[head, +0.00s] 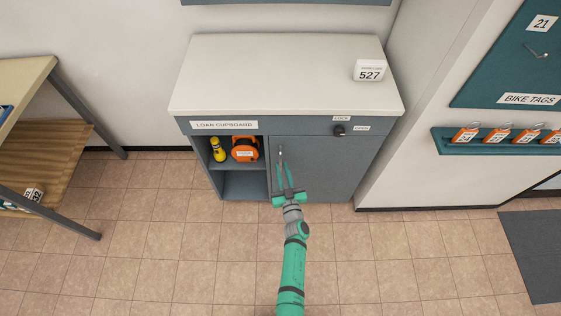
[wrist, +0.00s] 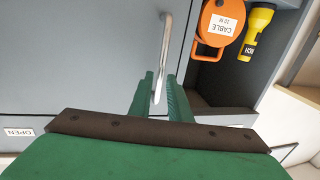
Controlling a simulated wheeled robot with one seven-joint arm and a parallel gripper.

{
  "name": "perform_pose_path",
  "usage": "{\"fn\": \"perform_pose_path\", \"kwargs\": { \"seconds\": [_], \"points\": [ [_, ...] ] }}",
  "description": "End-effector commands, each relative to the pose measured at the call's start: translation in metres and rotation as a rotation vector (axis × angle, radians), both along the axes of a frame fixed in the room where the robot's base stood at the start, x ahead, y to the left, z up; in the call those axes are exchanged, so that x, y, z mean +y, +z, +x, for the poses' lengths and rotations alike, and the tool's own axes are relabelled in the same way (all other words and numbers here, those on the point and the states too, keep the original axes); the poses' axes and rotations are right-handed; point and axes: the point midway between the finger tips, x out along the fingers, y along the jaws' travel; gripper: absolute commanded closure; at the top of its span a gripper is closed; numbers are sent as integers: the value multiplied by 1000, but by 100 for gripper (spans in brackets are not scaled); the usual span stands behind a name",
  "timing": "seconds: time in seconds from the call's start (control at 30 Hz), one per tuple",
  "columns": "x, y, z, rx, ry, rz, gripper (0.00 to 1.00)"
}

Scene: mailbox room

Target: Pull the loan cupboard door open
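The loan cupboard (head: 290,80) is a grey cabinet with a pale top and a "LOAN CUPBOARD" label. Its grey door (head: 335,168) on the right side looks shut. A slim metal bar handle (wrist: 165,50) stands upright near the door's left edge; it also shows in the head view (head: 280,150). My gripper (head: 283,165) is at the lower part of the handle. In the wrist view its green fingers (wrist: 160,88) stand apart on either side of the handle's end, with gaps showing. A dark knob (head: 339,130) sits above the door by LOCK and OPEN labels; its setting is too small to tell.
The open left compartment holds a yellow torch (head: 217,149) and an orange cable reel (head: 244,148). A 527 sign (head: 369,71) stands on top. A wooden-shelved rack (head: 45,155) is at left, a wall corner at right. The tiled floor (head: 200,250) in front is clear.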

Motion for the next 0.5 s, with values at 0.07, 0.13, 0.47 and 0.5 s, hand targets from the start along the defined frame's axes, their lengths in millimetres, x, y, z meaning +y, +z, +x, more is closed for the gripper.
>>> {"fn": "perform_pose_path", "kwargs": {
  "seconds": [0.07, 0.13, 0.47, 0.5],
  "points": [
    [3, 1, 13, -1, 0, 1, 83],
    [4, 0, 21, 0, -1, 2, 83],
    [8, 0, 40, 1, 0, 0, 83],
    [8, 0, 40, 1, 0, 0, 83]
  ]
}}
